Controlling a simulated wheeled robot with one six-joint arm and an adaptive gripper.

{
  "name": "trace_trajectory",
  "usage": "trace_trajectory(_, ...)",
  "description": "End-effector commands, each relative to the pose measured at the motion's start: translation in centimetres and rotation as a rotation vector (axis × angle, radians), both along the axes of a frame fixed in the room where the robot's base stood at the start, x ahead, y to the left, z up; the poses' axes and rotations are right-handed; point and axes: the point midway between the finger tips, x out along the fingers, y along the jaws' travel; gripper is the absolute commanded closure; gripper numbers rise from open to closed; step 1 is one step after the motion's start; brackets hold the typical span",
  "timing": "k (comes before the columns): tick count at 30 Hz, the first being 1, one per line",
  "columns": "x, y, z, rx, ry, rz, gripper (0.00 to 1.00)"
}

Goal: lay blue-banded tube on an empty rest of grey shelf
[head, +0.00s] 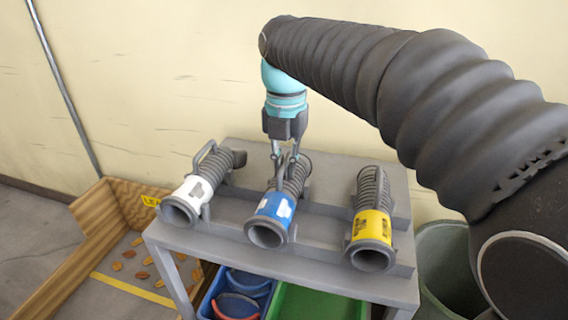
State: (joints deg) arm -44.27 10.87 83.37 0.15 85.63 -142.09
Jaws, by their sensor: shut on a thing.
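The blue-banded tube (271,211) is a grey ribbed tube with a wide blue band and an open round mouth toward me. It lies in the middle of the grey shelf (203,241), between two other tubes. My gripper (283,160) points down from above and is shut on the blue-banded tube at its ribbed part behind the band. The rests under the tube are mostly hidden, so I cannot tell whether it touches them. A white-banded tube (191,188) lies on the left and a yellow-banded tube (371,227) on the right.
Blue (216,290) and green (318,304) bins stand beneath the shelf. A wood-sided pen (64,266) with leaves and yellow tape is on the floor at left. A greenish round bin (447,262) stands at right. A wall is close behind.

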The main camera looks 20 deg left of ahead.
Motion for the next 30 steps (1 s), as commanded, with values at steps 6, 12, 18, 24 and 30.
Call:
trace_trajectory(6, 0.0, 0.0, 0.0, 0.0, 0.0, 0.0, 0.61)
trace_trajectory(12, 0.0, 0.0, 0.0, 0.0, 0.0, 0.0, 0.61)
trace_trajectory(18, 0.0, 0.0, 1.1, 0.001, -0.001, 0.0, 0.61)
trace_trajectory(24, 0.1, 0.1, 4.8, 0.003, -0.004, 0.0, 0.61)
trace_trajectory(30, 0.1, 0.1, 8.6, 0.002, -0.003, 0.0, 0.61)
